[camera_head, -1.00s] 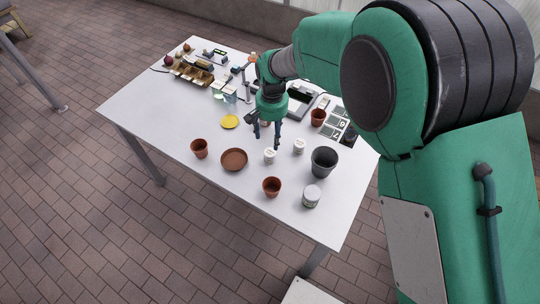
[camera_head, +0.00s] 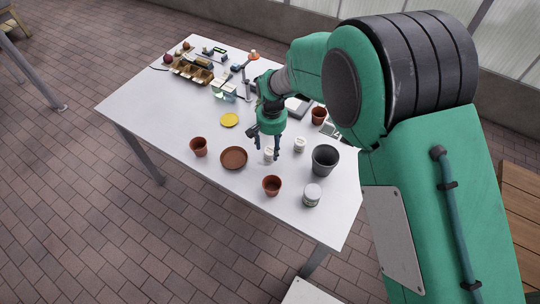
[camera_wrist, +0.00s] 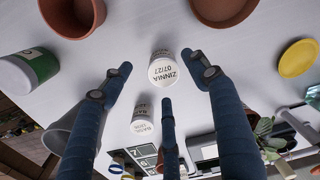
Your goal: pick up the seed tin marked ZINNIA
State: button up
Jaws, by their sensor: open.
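The seed tin marked ZINNIA (camera_wrist: 163,70) is a small white tin with a pale lid reading "ZINNIA 07/27". It stands upright on the white table and also shows in the head view (camera_head: 269,156), partly behind my fingers. My gripper (camera_head: 270,147) points down over it, its dark fingers spread and empty. In the wrist view the fingertips (camera_wrist: 157,72) surround the tin in the picture; I see no contact. A second white tin (camera_wrist: 143,122) stands beyond it, its lid print too small to read surely; it also shows in the head view (camera_head: 299,145).
Near the tin are a terracotta pot (camera_head: 272,186), a brown saucer (camera_head: 234,158), a dark grey pot (camera_head: 324,160) and a larger green-labelled can (camera_head: 312,195). A yellow saucer (camera_head: 229,120) lies farther left. The table (camera_head: 160,125) is clear at left.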

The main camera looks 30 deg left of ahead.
aim_at(270, 150)
jog(key=shift+f, duration=0.25)
jog(key=shift+w+a+f+b, duration=0.15)
jog(key=shift+f+b, duration=0.3)
jog(key=shift+f, duration=0.85)
jog(key=shift+a+f+b, duration=0.1)
jog(key=shift+f+b, duration=0.3)
jog(key=shift+f, duration=0.9)
jog(key=c, duration=1.3)
jog(key=shift+r, duration=0.1)
jog(key=shift+r+p, duration=1.15)
jog(key=shift+r, duration=3.8)
